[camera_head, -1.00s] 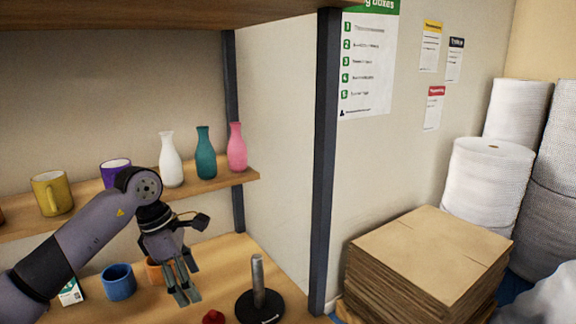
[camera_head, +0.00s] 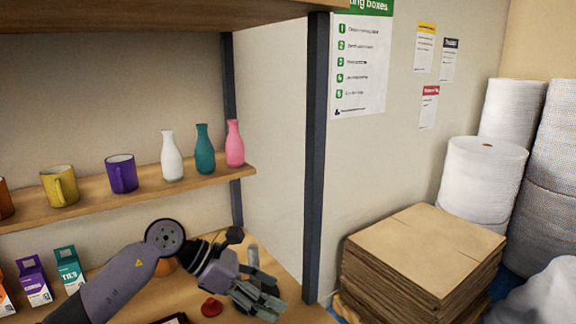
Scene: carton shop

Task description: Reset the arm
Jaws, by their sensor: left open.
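My left arm comes in from the lower left, and its gripper (camera_head: 262,299) is in front of the shelf unit, low over the wooden lower board (camera_head: 150,299). The fingers are open and point down to the right. I see nothing between them. A small red object (camera_head: 211,307) sits on the board just left of the fingers. An orange cup is mostly hidden behind my wrist. My right gripper is not in view.
The upper shelf (camera_head: 215,177) holds a yellow mug (camera_head: 60,186), a purple mug (camera_head: 121,173) and white (camera_head: 171,156), teal (camera_head: 204,150) and pink (camera_head: 234,144) bottles. Small cartons (camera_head: 69,268) stand lower left. A dark post (camera_head: 316,160) and stacked cardboard (camera_head: 422,255) are right.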

